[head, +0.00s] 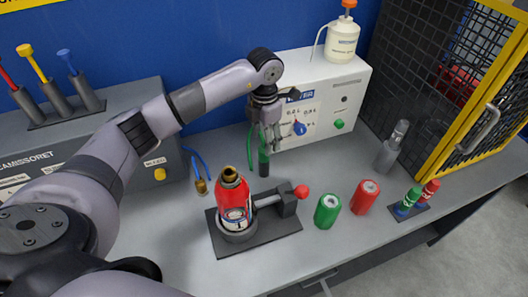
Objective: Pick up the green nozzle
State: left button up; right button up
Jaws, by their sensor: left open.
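The green nozzle (263,148) stands upright with its lower part in a dark holder (263,167) on the bench, in front of the white cabinet. A green hose (250,150) hangs beside it. My left gripper (268,136) points down at the top of the green nozzle, with its fingers open. The fingers partly hide the nozzle's top, and I cannot tell whether they touch it. My right gripper is not in view.
A red extinguisher bottle (232,200) stands in a dark clamp base (278,232) in front of the nozzle. A green can (327,211) and red can (364,197) stand to the right. The white cabinet (345,100) is close behind. A brass-tipped blue hose (199,168) lies left.

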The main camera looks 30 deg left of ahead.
aim_at(264, 161)
pick_arm(q)
jog(key=shift+s+f+p, duration=0.15)
jog(key=shift+f+p, duration=0.15)
notch_tip(264, 161, down, 4)
jog(key=shift+r+p, duration=0.2)
jog(key=shift+p, duration=0.85)
jog(key=shift+f, duration=0.5)
grip_shut()
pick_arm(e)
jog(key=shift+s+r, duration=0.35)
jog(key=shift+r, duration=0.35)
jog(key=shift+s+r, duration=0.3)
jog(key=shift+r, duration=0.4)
